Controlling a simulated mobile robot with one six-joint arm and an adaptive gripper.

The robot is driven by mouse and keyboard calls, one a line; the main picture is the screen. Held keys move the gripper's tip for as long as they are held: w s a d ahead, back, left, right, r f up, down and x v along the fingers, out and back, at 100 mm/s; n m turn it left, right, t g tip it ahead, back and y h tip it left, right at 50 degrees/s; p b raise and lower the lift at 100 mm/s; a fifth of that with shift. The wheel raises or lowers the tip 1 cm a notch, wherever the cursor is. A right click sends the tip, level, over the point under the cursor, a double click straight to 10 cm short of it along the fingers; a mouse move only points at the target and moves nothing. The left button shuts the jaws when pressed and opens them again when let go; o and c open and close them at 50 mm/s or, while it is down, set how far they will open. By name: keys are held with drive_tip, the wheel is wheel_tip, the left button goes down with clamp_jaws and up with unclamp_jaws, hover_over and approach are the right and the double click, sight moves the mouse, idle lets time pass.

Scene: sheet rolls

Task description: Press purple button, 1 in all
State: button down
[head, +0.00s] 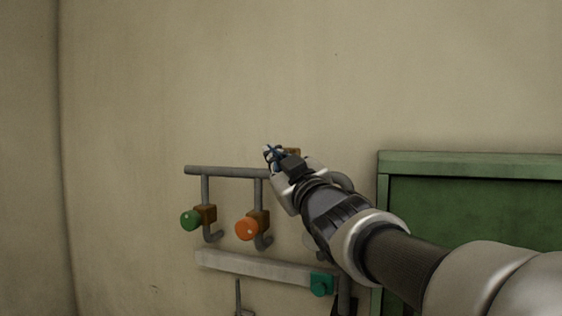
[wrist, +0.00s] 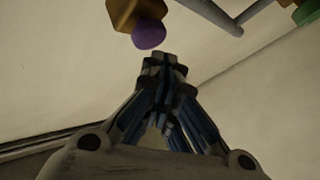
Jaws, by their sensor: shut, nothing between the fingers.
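The purple button (wrist: 149,35) is a round knob on a brown block (wrist: 134,13) near the top of the wrist view. My gripper (wrist: 164,62) is shut and empty, its tips just below the button in that picture with a small gap in the image. Whether they touch is not clear, but they look apart. In the head view my gripper (head: 272,154) is in front of the grey rail's right part. The purple button is hidden there behind my gripper and arm; a bit of brown block (head: 293,152) shows beside the gripper.
A green button (head: 190,220) and an orange button (head: 246,228) sit on brown blocks along the grey rail (head: 225,172), left of my arm. Below are a light bar (head: 250,267) and a teal piece (head: 321,284). A green-framed board (head: 470,165) is at right. The upper wall is bare.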

drive_tip(key=shift+w, duration=0.1)
drive_tip(key=shift+w+d, duration=0.2)
drive_tip(key=shift+w, duration=0.2)
drive_tip(key=shift+w+d+p, duration=0.2)
drive_tip(key=shift+w+p, duration=0.25)
idle(1.0)
drive_tip(key=shift+s+a, duration=0.1)
drive_tip(key=shift+s, duration=0.05)
drive_tip(key=shift+s+a+b, duration=0.25)
drive_tip(key=shift+s+b, duration=0.5)
drive_tip(key=shift+f, duration=0.1)
drive_tip(key=shift+s+a+b, duration=0.3)
drive_tip(key=shift+s+b, duration=0.3)
drive_tip(key=shift+s, duration=0.2)
drive_tip(key=shift+s+a+b, duration=0.3)
drive_tip(key=shift+s+b, duration=0.25)
drive_tip(key=shift+s, duration=0.2)
drive_tip(key=shift+s+a+b, duration=0.3)
drive_tip(key=shift+s+b, duration=0.3)
drive_tip(key=shift+s, duration=0.2)
